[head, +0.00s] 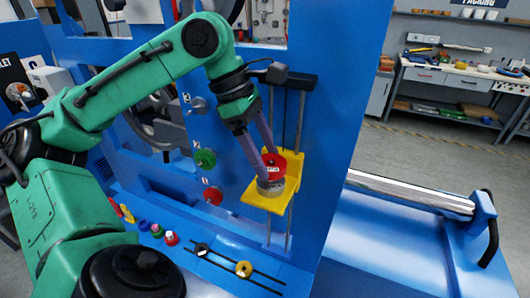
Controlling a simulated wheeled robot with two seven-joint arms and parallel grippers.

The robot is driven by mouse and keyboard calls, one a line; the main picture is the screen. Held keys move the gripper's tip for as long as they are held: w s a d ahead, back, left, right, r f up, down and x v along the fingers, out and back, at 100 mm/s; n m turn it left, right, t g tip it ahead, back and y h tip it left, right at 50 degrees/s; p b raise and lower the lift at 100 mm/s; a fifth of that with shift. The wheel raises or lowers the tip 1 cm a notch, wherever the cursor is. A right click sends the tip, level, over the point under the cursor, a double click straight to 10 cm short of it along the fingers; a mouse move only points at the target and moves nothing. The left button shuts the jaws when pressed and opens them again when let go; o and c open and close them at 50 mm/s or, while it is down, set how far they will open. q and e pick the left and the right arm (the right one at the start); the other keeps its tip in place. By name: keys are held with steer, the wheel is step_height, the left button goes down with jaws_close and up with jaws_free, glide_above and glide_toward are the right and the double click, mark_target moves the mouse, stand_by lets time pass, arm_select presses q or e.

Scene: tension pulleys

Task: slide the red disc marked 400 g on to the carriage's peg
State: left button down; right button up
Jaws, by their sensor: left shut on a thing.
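The red disc (280,169) is between the fingers of my left gripper (269,160), which comes down from above and is shut on it. The disc is right over the yellow carriage (256,198). A grey round piece (271,187) lies just below the disc on the carriage. The carriage's peg is mostly hidden by the disc and fingers, so I cannot tell whether the disc is around it. The 400 g marking is too small to read. My right gripper is not in view.
The carriage sits on vertical rods against the blue panel (345,90). A green knob (205,158) and a red knob (213,195) stick out to the left. Several small coloured pieces stand on the lower ledge, beside a slotted strip with a yellow piece (243,269).

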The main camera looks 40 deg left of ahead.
arm_select(q)
steer(key=shift+f, duration=0.1)
steer(key=shift+f+b, duration=1.3)
jaws_free()
steer(key=p+v, duration=0.5)
steer(key=v, duration=0.9)
steer(key=shift+r+p, duration=0.25)
steer(key=shift+p, duration=0.15)
steer(key=shift+s+a, duration=0.1)
